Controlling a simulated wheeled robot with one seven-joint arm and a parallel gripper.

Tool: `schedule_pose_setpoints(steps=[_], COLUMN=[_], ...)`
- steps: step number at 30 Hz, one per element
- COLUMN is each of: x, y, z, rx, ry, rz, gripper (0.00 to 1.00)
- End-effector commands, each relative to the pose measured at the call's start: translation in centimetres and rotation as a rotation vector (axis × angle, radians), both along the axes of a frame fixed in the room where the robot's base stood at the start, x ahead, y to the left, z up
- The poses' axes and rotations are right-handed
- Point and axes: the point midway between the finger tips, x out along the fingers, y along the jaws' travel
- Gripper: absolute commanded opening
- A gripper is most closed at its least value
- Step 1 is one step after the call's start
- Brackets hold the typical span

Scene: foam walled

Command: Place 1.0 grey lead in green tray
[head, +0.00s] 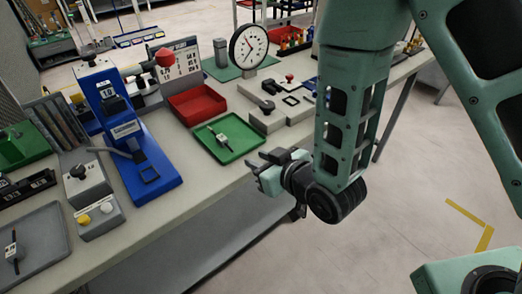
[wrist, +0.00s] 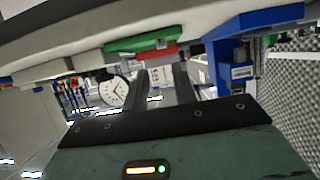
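The green tray (head: 236,152) lies on the bench near its front edge, and its edge shows upside down in the wrist view (wrist: 140,42). A small grey-white lead (head: 221,139) with dark thin ends lies in it. A similar small grey lead (head: 13,252) lies in the grey tray (head: 52,238) at the far left; its label is too small to read. My gripper (head: 258,163) is in front of the bench's front edge, just below and right of the green tray. In the wrist view its two fingers (wrist: 160,88) stand apart with nothing between them.
A blue press (head: 140,160) and a grey button box (head: 100,215) stand between the two trays. A red bin (head: 196,103) and a round dial (head: 249,46) stand behind the green tray. Grey fixtures (head: 267,120) lie to its right. Open floor (head: 380,220) lies before the bench.

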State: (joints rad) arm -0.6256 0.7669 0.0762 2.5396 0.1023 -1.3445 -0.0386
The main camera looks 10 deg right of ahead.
Motion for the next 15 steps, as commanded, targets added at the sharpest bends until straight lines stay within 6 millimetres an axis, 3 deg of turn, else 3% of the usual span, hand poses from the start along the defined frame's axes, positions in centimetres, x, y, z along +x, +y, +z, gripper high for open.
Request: schedule_pose_setpoints(steps=[9,15], x=[-0.2,-1.3], y=[0.0,0.2], z=[0.2,1.5], rx=[-0.004,-0.070], ry=[0.018,0.188], rz=[0.000,0.011], gripper=[0.27,0.27])
